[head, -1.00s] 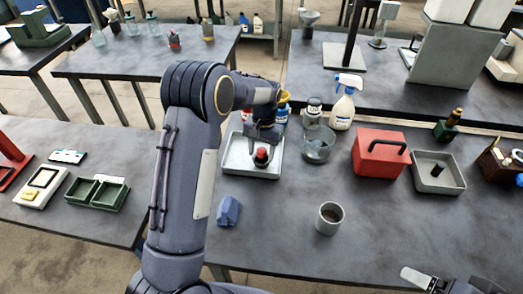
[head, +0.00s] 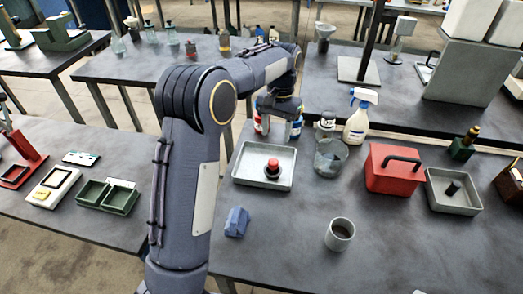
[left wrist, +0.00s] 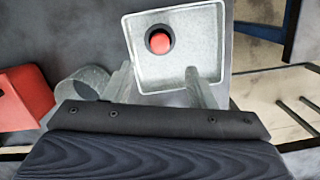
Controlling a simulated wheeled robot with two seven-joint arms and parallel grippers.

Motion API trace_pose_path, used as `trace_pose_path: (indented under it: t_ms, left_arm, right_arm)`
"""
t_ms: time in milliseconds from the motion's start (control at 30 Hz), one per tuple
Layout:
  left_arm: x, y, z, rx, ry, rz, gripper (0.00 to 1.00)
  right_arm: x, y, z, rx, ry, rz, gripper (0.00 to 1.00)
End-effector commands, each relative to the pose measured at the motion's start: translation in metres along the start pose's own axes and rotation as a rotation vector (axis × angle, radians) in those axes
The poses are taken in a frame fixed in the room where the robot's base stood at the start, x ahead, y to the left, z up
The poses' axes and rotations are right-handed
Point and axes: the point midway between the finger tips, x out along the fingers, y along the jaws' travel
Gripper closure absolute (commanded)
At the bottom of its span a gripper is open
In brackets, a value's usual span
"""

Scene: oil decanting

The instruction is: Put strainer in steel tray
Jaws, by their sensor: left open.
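The shallow light-grey steel tray (head: 240,176) stands on the middle table in the head view. A small dark round piece with a red top (head: 272,168) sits upright inside it; I take this for the strainer but cannot be sure. In the left wrist view the same tray (left wrist: 215,30) and red-topped piece (left wrist: 160,41) show. My left gripper (head: 279,120) hangs above the tray's far side, apart from the piece. In the left wrist view its two fingers (left wrist: 158,72) are spread and empty. My right gripper is not clearly in view.
A glass beaker (head: 331,158), a spray bottle (head: 357,122) and a red box (head: 392,170) stand right of the tray. A blue block (head: 237,222) and a grey cup (head: 340,235) are nearer. The table between them is clear.

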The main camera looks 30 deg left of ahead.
Motion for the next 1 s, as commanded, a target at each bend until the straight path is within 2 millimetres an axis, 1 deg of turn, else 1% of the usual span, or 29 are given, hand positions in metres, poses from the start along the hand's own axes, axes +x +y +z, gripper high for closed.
trace_pose_path:
  t_ms: [67,167,267,300,367,400,533,667,700,800,900,1000]
  left_arm:
    - [-0.009,-0.006,0.012,-0.01,0.021,0.028,0.49]
    - [-0.023,-0.014,0.038,-0.026,0.063,0.084,0.49]
    - [-0.035,-0.02,0.072,-0.039,0.119,0.147,0.49]
    - [-0.039,-0.021,0.086,-0.045,0.143,0.171,0.49]
    - [-0.044,-0.021,0.107,-0.051,0.18,0.205,0.49]
    - [-0.046,-0.021,0.121,-0.055,0.205,0.225,0.49]
    - [-0.049,-0.017,0.168,-0.067,0.286,0.283,0.49]
    - [-0.043,-0.008,0.214,-0.078,0.371,0.326,0.49]
    - [-0.04,-0.004,0.227,-0.081,0.396,0.336,0.49]
    - [-0.028,0.006,0.259,-0.091,0.46,0.356,0.49]
    - [-0.013,0.016,0.284,-0.1,0.517,0.365,0.49]
    - [0.002,0.024,0.301,-0.109,0.559,0.369,0.49]
  right_arm:
    - [0.0,0.0,0.0,0.0,0.0,0.0,0.19]
    - [0.0,0.0,0.0,0.0,0.0,0.0,0.19]
    - [0.0,0.0,0.0,0.0,0.0,0.0,0.19]
    - [0.0,0.0,0.0,0.0,0.0,0.0,0.19]
    - [0.0,0.0,0.0,0.0,0.0,0.0,0.19]
    - [0.0,0.0,0.0,0.0,0.0,0.0,0.19]
    - [0.0,0.0,0.0,0.0,0.0,0.0,0.19]
    - [0.0,0.0,0.0,0.0,0.0,0.0,0.19]
    - [0.0,0.0,0.0,0.0,0.0,0.0,0.19]
    - [0.0,0.0,0.0,0.0,0.0,0.0,0.19]
    - [0.0,0.0,0.0,0.0,0.0,0.0,0.19]
    - [0.0,0.0,0.0,0.0,0.0,0.0,0.19]
